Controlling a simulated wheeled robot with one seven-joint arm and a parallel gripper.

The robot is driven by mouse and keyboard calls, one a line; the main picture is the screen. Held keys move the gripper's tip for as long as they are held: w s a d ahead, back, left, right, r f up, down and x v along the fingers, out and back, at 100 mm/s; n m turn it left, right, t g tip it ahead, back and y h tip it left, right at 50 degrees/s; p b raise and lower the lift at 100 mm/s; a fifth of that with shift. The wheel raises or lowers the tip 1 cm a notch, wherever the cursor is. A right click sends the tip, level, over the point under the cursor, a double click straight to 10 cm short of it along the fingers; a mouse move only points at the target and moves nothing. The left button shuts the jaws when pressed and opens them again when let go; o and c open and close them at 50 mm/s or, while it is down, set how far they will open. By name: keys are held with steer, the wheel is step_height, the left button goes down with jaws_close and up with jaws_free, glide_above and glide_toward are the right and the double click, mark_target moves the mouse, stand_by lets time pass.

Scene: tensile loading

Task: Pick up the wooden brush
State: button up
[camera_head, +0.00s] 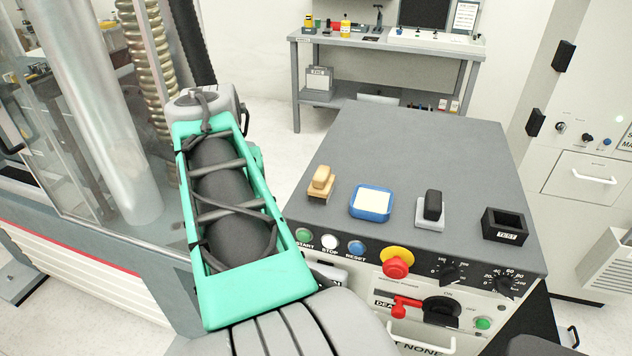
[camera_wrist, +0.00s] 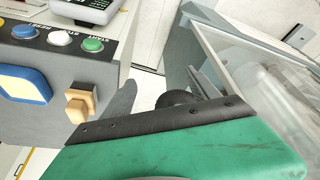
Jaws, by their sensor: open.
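The wooden brush (camera_head: 320,183) is a small tan block with a rounded grip. It rests on the grey top of the machine console, near its left front edge. It also shows in the wrist view (camera_wrist: 79,106), left of the grippers' fingers. My gripper (camera_wrist: 160,78) shows in the wrist view as two dark grey fingers spread apart, with nothing between them. The brush is outside the fingers and not touched. In the head view my green arm link stands left of the console, and the fingers cannot be made out.
Right of the brush on the console (camera_head: 420,130) are a blue tray with a pale pad (camera_head: 371,202), a black-handled stamp (camera_head: 432,207) and a black box (camera_head: 504,226). Buttons and knobs line the front. A glass-walled machine (camera_head: 100,120) stands left. A workbench (camera_head: 385,45) is behind.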

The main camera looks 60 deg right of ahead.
mark_target(321, 172)
steer(key=s+d+r+m, duration=0.2)
steer(key=s+d, duration=0.1)
steer(key=d, duration=0.1)
steer(key=s+d+r+m+g, duration=0.1)
steer(key=s+d+r+m, duration=0.1)
steer(key=s+d, duration=0.2)
steer(key=s+d+r+m+h, duration=0.1)
steer(key=s+d, duration=0.3)
steer(key=shift+s+d+r+m, duration=0.1)
steer(key=shift+s+r+m, duration=0.05)
steer(key=shift+r+m, duration=0.25)
steer(key=x, duration=0.7)
steer(key=shift+s+d+f+p, duration=0.2)
steer(key=shift+f+p, duration=0.05)
steer(key=shift+p, duration=0.1)
steer(key=shift+c, duration=0.6)
jaws_close()
steer(key=shift+r, duration=0.1)
